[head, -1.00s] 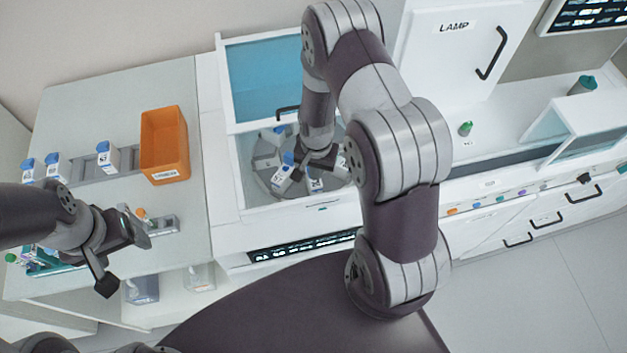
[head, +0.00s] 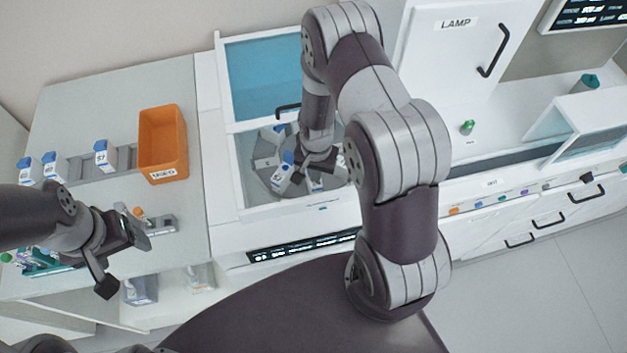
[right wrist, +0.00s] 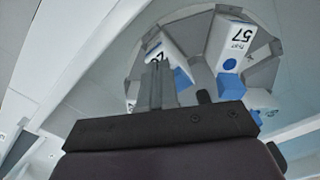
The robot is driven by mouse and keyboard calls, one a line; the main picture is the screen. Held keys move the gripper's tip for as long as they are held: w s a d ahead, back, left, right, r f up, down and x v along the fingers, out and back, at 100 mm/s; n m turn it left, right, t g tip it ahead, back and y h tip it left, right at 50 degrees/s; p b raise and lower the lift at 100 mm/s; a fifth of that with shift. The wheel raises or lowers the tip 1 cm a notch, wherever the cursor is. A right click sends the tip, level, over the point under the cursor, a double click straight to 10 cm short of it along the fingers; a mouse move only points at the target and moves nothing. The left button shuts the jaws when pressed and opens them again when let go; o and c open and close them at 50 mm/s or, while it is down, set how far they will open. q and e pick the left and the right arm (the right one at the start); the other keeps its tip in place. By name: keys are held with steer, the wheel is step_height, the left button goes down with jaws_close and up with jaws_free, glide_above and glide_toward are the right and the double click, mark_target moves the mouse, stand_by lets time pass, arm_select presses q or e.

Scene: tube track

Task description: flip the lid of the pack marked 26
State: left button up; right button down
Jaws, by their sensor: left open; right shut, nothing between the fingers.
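A grey carousel (head: 258,181) with white, blue-lidded packs sits inside the open-topped white chamber. In the right wrist view, a pack (right wrist: 153,54) shows a mark starting with 2; my fingers hide the rest, so I cannot confirm 26. Its blue lid (right wrist: 182,79) shows beside the fingers; I cannot tell whether it is raised. My right gripper (right wrist: 160,84) is shut and empty, close against the partly hidden pack; contact is unclear. It also shows over the carousel in the head view (head: 318,162). My left gripper (head: 127,255) is open and empty.
An orange bin (head: 163,145) and a row of packs (head: 102,156) stand on the left counter. The chamber's front wall (head: 290,212) and blue window (head: 262,78) bound the carousel closely. A green-topped item (head: 467,127) stands right of my right arm.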

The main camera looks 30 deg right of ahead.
steer(key=shift+f+b, duration=0.65)
steer(key=shift+f, duration=0.3)
steer(key=shift+r, duration=0.2)
steer(key=shift+r+p, duration=0.35)
steer(key=shift+p, duration=0.15)
steer(key=shift+w, duration=0.2)
